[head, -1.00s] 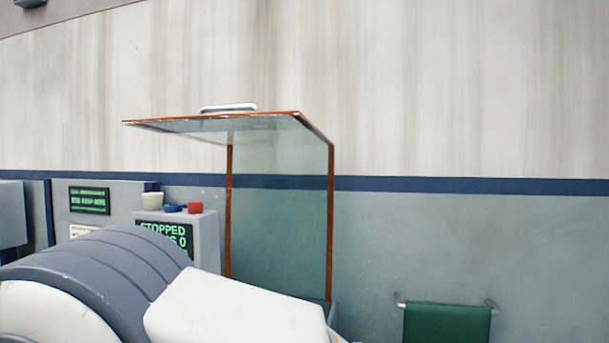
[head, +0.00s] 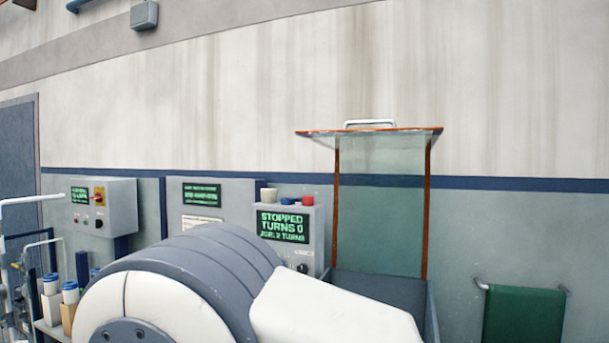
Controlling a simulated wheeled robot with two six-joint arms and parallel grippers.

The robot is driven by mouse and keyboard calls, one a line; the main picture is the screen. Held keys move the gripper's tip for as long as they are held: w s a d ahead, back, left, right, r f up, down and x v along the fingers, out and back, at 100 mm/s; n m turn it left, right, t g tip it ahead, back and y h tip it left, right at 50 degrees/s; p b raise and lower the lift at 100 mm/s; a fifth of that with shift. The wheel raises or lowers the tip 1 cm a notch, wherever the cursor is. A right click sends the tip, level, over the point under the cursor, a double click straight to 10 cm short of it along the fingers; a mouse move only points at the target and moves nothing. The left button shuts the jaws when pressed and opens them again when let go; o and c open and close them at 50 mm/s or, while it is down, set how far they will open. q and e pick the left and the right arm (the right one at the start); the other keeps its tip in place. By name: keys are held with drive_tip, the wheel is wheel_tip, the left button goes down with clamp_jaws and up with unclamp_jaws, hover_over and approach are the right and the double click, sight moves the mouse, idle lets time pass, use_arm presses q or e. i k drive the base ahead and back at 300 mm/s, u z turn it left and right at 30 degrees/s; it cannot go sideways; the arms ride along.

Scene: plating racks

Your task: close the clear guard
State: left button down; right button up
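The clear guard (head: 381,215) stands at the right of the middle in the head view. It has orange-brown edges and an upright clear panel. Its top panel (head: 330,138) stands out level, and a white handle (head: 370,122) sits on top. The guard looks raised, above a grey housing (head: 385,292) whose front is partly hidden by my white and grey arm. Neither gripper shows, so I cannot see whether they are open or shut.
A grey control box (head: 313,255) reading "STOPPED TURNS 0" stands left of the guard, with red and blue buttons on top. A green cloth (head: 523,315) hangs on a rail at the right. Bottles (head: 70,293) and pipes are at the lower left.

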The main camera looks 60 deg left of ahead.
sight(390, 139)
drive_tip(key=z, duration=0.1)
drive_tip(key=k, duration=0.1)
drive_tip(key=u, duration=1.25)
